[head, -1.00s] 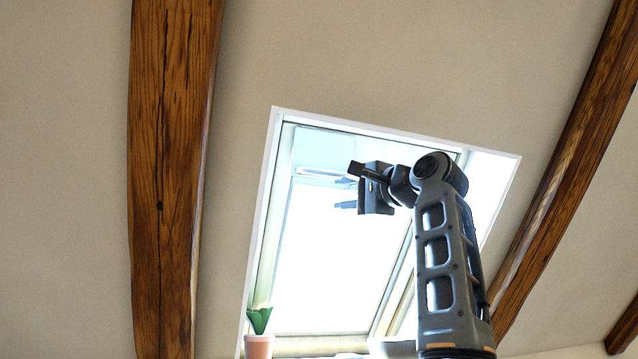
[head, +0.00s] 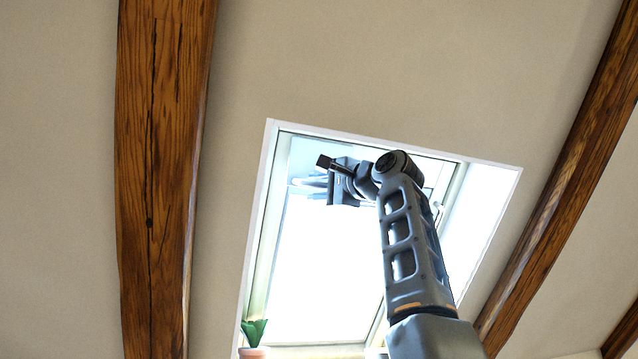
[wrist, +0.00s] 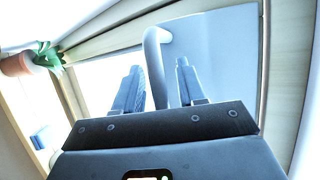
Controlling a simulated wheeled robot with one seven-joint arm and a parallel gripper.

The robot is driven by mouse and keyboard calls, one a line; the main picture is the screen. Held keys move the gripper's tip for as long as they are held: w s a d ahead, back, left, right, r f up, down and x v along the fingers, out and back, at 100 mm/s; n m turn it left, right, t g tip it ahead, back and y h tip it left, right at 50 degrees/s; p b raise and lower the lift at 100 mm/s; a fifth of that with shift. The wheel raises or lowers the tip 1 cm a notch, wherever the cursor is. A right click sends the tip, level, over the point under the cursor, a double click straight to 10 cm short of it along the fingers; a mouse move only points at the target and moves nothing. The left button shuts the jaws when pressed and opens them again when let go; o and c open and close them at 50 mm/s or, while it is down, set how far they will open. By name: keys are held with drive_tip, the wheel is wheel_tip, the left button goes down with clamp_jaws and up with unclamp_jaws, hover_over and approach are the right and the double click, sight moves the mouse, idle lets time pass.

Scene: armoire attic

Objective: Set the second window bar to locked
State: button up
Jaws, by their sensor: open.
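A pale, curved window bar (wrist: 157,70) shows in the wrist view, bending at its top toward the pane. My gripper (wrist: 159,66) is open, with one finger on each side of the bar. The fingers look apart from it, though contact cannot be told for sure. In the head view my gripper (head: 314,190) is at the upper part of the skylight window (head: 320,270), where a pale bar (head: 305,181) shows partly behind it. Only one bar is visible, and its locked or unlocked state cannot be told.
A potted plant (head: 254,334) stands at the window's lower left corner and also shows in the wrist view (wrist: 40,60). The white window frame (head: 262,205) surrounds the pane. Wooden beams (head: 160,180) run along the sloped ceiling on both sides.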

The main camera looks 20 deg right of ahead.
clamp_jaws()
idle(0.3)
idle(0.3)
